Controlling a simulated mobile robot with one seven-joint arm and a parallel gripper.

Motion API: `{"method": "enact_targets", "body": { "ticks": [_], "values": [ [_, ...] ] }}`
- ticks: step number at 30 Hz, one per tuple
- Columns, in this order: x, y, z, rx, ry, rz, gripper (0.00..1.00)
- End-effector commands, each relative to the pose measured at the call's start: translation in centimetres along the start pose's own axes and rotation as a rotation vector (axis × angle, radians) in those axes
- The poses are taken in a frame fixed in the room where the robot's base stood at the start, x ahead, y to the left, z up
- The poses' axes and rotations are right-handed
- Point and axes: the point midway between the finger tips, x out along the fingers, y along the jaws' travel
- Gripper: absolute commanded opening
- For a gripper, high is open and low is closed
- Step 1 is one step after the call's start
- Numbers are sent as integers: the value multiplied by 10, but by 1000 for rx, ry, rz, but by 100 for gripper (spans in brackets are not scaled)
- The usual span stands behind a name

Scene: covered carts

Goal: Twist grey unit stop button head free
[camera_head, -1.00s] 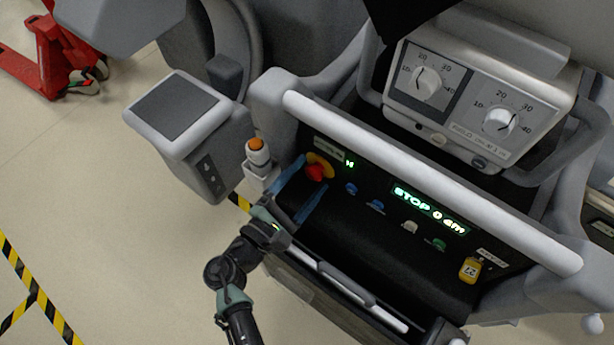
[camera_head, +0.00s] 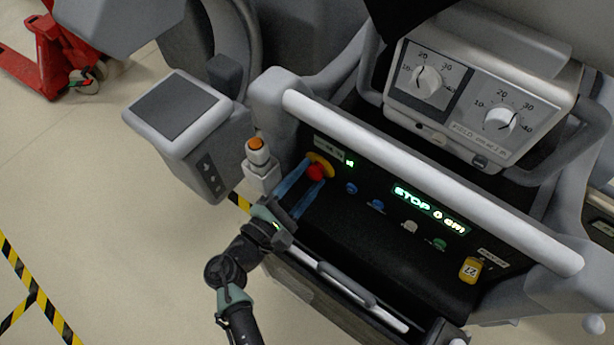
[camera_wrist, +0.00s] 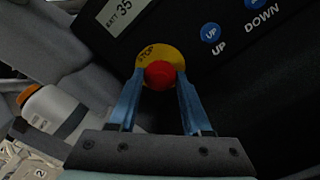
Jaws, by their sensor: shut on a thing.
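The red stop button head (camera_head: 316,172) sits on its yellow collar (camera_head: 322,160) at the left of the grey unit's dark panel. In the wrist view the red head (camera_wrist: 159,75) is round, and the yellow collar (camera_wrist: 148,58) shows the word STOP behind it. My gripper (camera_head: 305,178) reaches up to the button from the lower left. Its two blue fingers (camera_wrist: 157,88) are closed on the sides of the red head. The finger contact is partly hidden behind the head.
A lit display (camera_head: 430,209) reads STOP 0 cm. Blue buttons (camera_head: 352,188), a white and a green button sit right of the stop button. A light grey bar (camera_head: 420,180) runs above the panel. An orange-topped post (camera_head: 257,150) stands close at left.

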Motion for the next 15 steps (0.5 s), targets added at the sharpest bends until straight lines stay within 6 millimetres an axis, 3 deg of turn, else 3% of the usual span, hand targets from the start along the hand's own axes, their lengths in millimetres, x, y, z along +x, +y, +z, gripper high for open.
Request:
{"method": "enact_targets", "body": {
  "ticks": [15],
  "values": [
    [0,-3,-3,322,1,1,0]
  ]
}}
